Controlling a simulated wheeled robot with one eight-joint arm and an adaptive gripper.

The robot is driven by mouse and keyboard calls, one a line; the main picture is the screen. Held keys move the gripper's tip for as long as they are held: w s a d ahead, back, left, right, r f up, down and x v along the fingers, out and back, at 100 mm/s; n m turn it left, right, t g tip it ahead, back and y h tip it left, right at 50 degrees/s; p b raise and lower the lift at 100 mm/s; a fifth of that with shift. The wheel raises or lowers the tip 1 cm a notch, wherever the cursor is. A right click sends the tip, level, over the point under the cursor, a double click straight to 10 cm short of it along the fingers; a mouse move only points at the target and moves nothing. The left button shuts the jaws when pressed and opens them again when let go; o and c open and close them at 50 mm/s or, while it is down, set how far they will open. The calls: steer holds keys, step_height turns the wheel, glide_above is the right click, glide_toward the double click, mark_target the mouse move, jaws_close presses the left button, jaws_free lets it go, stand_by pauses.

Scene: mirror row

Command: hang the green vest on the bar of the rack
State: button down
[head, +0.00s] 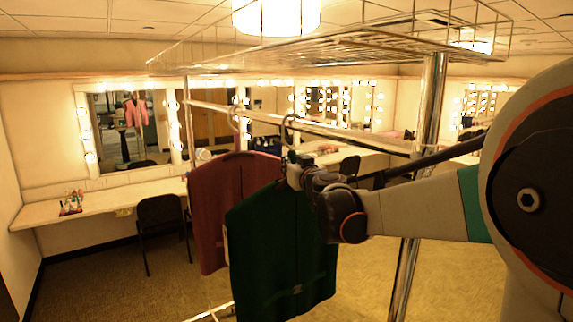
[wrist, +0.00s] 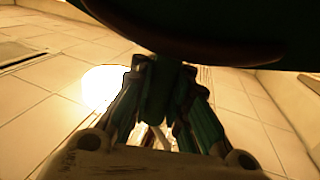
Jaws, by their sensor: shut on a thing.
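The green vest (head: 280,255) hangs upright from a hanger with a curved hook (head: 289,128). My gripper (head: 298,176) is shut on the hanger at the top of the vest, just below the hook. The hook overlaps the bar (head: 330,130) of the rack in the head view; I cannot tell whether it is over the bar or in front of it. In the wrist view my gripper's fingers (wrist: 160,100) close together, and a dark green shape (wrist: 200,30), likely the vest, fills the top.
A dark red vest (head: 212,205) hangs on the bar just left of the green one. The rack has a wire shelf (head: 330,48) above and a chrome post (head: 428,100) at right. A counter (head: 105,203) and a black chair (head: 162,222) stand behind at left.

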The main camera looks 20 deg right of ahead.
steer(key=c, duration=0.8)
jaws_free()
steer(key=shift+s, duration=0.1)
steer(key=s+p, duration=0.2)
steer(key=s, duration=1)
steer(key=shift+a, duration=0.4)
stand_by(0.7)
